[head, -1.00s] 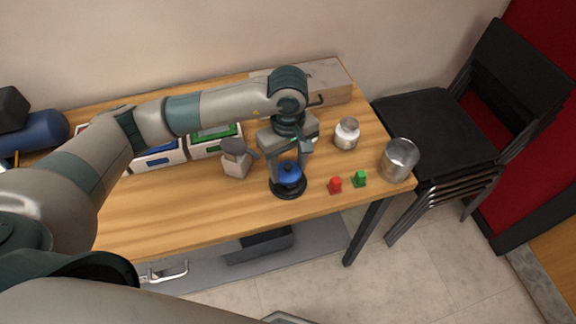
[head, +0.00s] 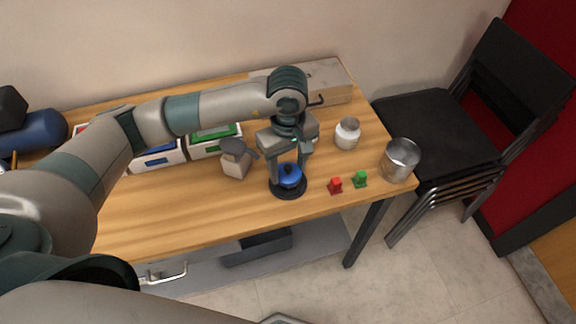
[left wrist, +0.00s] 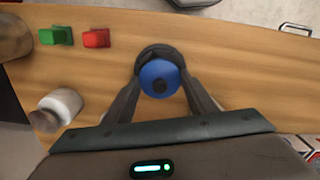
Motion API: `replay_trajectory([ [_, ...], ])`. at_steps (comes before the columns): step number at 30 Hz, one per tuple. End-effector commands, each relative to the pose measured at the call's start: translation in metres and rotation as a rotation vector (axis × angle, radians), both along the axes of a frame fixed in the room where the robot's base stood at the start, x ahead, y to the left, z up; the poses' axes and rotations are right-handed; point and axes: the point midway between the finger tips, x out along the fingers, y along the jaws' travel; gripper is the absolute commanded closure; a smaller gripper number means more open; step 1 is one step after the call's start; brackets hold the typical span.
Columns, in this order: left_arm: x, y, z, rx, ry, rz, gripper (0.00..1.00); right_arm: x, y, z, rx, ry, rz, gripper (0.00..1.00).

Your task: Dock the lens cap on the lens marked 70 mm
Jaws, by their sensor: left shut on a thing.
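The blue cap (left wrist: 147,84) and the black ring (left wrist: 157,50) also show in the left wrist view. My left gripper (head: 289,171) points down from above, its two fingers on either side of the blue cap and shut on it. In the left wrist view its fingers (left wrist: 162,82) flank the cap. I cannot tell whether the cap touches the black ring. No 70 mm marking is readable. My right gripper is not in view.
A red block (head: 335,186) and a green block (head: 361,180) stand to the right. A white jar (head: 347,134) and a metal cup (head: 399,160) are near the right edge. The front left of the table is clear.

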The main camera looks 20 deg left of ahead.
Motion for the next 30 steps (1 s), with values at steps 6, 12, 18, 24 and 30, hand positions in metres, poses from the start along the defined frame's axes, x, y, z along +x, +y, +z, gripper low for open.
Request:
replay_trajectory([
  [6,0.000,0.000,-0.004,0.000,0.000,0.000,0.70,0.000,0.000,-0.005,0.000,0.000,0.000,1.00],
  [12,0.000,0.000,-0.007,0.000,0.000,0.000,0.70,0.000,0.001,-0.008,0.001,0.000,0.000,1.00],
  [18,0.000,0.000,-0.006,0.000,0.000,0.000,0.41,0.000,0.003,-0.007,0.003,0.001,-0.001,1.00],
  [24,0.000,0.000,-0.005,0.000,0.000,0.000,0.41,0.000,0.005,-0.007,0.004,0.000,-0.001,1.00],
  [30,0.001,0.000,0.004,-0.001,-0.002,0.000,0.41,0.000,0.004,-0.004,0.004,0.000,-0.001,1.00],
])
